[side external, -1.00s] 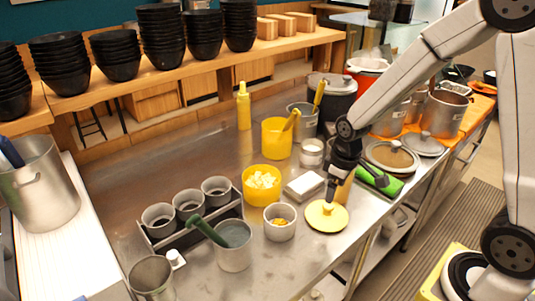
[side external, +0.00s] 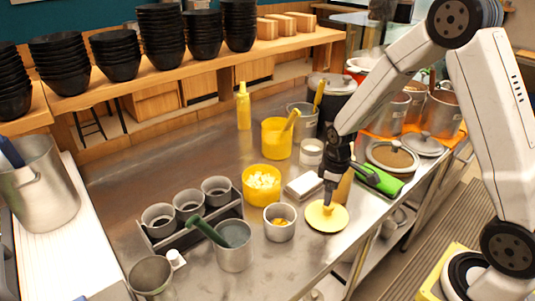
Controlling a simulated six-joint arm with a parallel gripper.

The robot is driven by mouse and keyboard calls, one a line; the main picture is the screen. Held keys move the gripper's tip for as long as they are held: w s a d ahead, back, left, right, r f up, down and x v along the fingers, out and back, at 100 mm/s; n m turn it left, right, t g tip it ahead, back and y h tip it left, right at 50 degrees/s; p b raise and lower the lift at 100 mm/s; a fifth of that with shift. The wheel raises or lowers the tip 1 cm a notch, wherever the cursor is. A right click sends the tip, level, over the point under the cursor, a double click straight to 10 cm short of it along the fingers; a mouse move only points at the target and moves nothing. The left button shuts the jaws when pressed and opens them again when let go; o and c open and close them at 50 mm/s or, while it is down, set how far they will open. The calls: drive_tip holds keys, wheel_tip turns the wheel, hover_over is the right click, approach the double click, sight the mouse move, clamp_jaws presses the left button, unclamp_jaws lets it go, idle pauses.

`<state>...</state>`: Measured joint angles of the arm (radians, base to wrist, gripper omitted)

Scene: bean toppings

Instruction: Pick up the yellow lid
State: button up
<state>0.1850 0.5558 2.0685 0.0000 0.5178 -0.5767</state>
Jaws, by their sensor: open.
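The yellow lid (side external: 325,219) is a round disc with a small knob, lying flat on the steel counter near its front edge. My gripper (side external: 329,202) points down over the lid, with its fingertips at the knob. The jaws are open. The knob is partly hidden by the fingers, and I cannot tell whether they touch it.
A small grey cup (side external: 280,232) with yellow contents stands just left of the lid. A yellow bowl (side external: 262,200) of white cubes and a white box (side external: 304,186) stand behind. Counter is clear in front.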

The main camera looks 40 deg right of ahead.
sight(328, 211)
drive_tip(key=shift+f, duration=0.2)
drive_tip(key=shift+f, duration=2.55)
drive_tip(key=c, duration=1)
